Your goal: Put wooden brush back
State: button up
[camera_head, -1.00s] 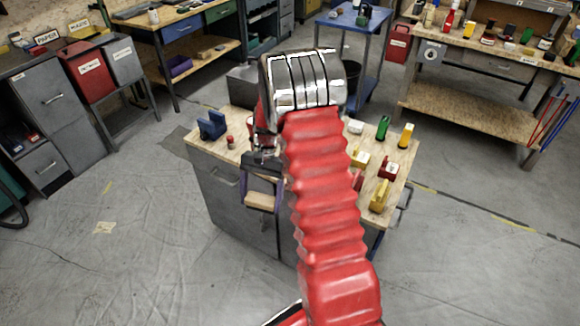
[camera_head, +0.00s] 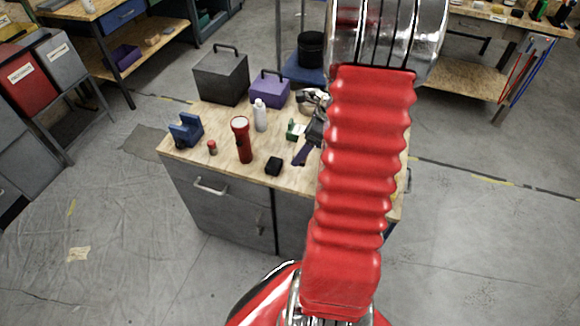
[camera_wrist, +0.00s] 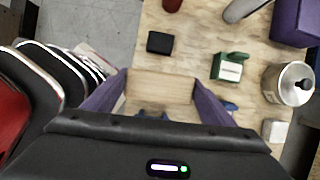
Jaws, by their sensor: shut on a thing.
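The wooden brush (camera_wrist: 160,87) shows in the wrist view as a pale wooden block. It is held crosswise between the two purple fingers of my gripper (camera_wrist: 158,84), which is shut on it. Small blue parts show just below the block; I cannot tell whether they belong to the brush. In the head view, my gripper (camera_head: 303,152) is over the right half of the wooden bench top (camera_head: 205,150). The brush is hidden there by my arm. I cannot tell whether it touches the top.
A black block (camera_head: 273,166), red flashlight (camera_head: 242,140), white bottle (camera_head: 260,115) and green item (camera_head: 294,130) stand left of my gripper. A purple box (camera_head: 269,90) and grey box (camera_head: 221,75) are behind. A metal can (camera_wrist: 287,83) is right in the wrist view.

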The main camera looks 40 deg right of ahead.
jog(key=shift+d+r+m, duration=0.1)
jog(key=shift+d+m, duration=0.2)
jog(key=shift+m, duration=0.1)
jog(key=shift+w, duration=0.1)
jog(key=shift+a, duration=0.1)
jog(key=shift+f, duration=3.1)
jog(key=shift+f, duration=1.95)
jog(key=o, duration=1)
